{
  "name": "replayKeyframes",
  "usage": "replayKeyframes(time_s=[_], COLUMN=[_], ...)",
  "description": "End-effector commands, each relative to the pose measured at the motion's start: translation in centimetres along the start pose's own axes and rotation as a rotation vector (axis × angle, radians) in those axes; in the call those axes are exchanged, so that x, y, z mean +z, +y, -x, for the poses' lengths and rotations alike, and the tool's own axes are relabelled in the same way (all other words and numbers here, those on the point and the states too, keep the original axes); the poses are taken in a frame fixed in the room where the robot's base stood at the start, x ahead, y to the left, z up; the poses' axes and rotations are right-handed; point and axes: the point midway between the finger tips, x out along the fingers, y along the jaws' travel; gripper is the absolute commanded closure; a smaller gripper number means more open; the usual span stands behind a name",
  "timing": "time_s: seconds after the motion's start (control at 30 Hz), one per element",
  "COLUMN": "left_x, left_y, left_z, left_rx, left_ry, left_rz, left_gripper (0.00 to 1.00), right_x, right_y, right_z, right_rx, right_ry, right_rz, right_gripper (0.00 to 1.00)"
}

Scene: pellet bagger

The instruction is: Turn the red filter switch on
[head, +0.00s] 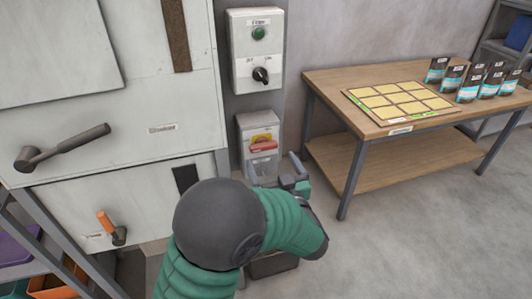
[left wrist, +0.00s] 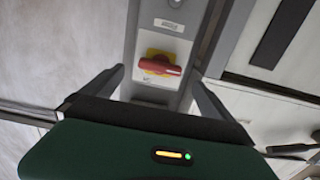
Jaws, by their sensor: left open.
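The red filter switch (head: 263,145) is a red handle on a yellow plate, on a grey box fixed to a grey post. Its handle lies roughly level. It also shows in the left wrist view (left wrist: 158,66), between and beyond the fingers. My left gripper (head: 273,167) is open and empty, just below and in front of the switch. In the left wrist view, its two fingers (left wrist: 157,82) stand apart on either side of the switch, and I see no contact. My left arm hides the area below the box. My right gripper is not in view.
Above the switch is a control box (head: 256,50) with a green button and a black knob. A white cabinet with a dark lever (head: 62,147) and an orange handle (head: 106,222) stands left. A wooden table (head: 400,130) with several bags (head: 468,84) stands right; the floor before it is clear.

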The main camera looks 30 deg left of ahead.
Motion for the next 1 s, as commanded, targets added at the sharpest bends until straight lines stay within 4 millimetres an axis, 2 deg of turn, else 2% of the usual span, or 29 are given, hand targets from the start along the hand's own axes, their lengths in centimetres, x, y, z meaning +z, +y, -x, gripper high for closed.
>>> replayKeyframes(time_s=[0.1, 0.23, 0.37, 0.6, 1.0], left_x=[0.1, 0.1, 0.0, 0.0, 0.0], left_y=[-0.1, -0.1, 0.0, 0.0, 0.0], left_z=[-2.8, -4.9, -5.8, -5.9, -5.9], left_rx=[-0.003, -0.001, 0.001, 0.001, 0.003], left_ry=[0.001, -0.001, 0.000, 0.000, 0.000], left_rz=[0.001, 0.000, -0.001, 0.000, 0.000], left_gripper=[0.02, 0.02, 0.02, 0.02, 0.54], right_x=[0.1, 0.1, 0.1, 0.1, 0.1], right_y=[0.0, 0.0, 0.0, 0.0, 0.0], right_z=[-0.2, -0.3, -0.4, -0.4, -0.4], right_rx=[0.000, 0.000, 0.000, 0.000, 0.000], right_ry=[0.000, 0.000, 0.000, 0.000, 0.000], right_rz=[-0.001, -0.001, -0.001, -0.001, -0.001], right_gripper=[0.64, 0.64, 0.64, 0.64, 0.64])
